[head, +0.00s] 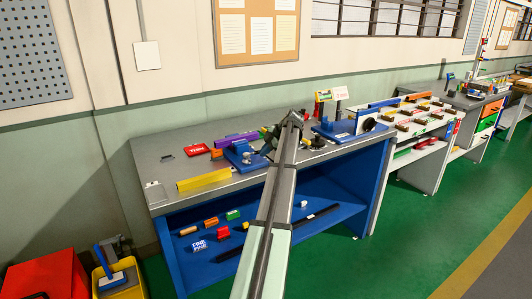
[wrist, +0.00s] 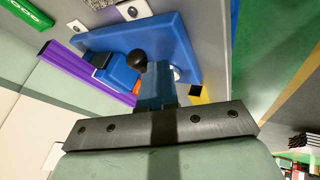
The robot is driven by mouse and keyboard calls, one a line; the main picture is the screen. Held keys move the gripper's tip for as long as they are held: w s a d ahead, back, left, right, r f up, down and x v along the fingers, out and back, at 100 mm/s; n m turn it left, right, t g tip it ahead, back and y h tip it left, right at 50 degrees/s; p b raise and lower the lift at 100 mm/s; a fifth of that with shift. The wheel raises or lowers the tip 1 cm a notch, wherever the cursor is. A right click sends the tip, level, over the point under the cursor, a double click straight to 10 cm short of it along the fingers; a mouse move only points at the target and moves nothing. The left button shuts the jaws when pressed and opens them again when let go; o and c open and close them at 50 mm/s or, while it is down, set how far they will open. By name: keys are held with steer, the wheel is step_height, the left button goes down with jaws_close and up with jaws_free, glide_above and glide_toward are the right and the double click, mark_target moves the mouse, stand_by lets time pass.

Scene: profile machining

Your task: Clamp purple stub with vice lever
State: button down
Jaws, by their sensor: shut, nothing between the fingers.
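The purple stub (head: 234,138) is a long bar lying at the blue vice (head: 236,157) on the workbench. In the wrist view the purple stub (wrist: 98,78) runs diagonally at left, against the vice's dark-faced blue jaw. The blue vice (wrist: 165,38) has a base plate bolted to the grey top. The lever's black ball knob (wrist: 137,60) shows just beyond my fingertips, to their left. My gripper (wrist: 157,72) is shut and empty, close to the knob; I cannot tell whether they touch. In the head view my arm partly hides this area.
A yellow bar (head: 204,180) lies along the bench's front edge. A red block (head: 197,150) lies at left. A second blue fixture (head: 345,130) stands to the right. The shelf below holds several small coloured pieces. The bench's left end is mostly clear.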

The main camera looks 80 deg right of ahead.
steer(key=shift+w+d+r, duration=0.1)
steer(key=shift+w+d, duration=0.4)
steer(key=shift+d, duration=0.25)
steer(key=s+a, duration=0.1)
steer(key=a, duration=0.1)
steer(key=s+a, duration=0.2)
steer(key=shift+s, duration=0.25)
steer(key=d+v, duration=0.1)
steer(key=v, duration=0.8)
steer(key=shift+s+a+r, duration=0.3)
steer(key=shift+r, duration=0.05)
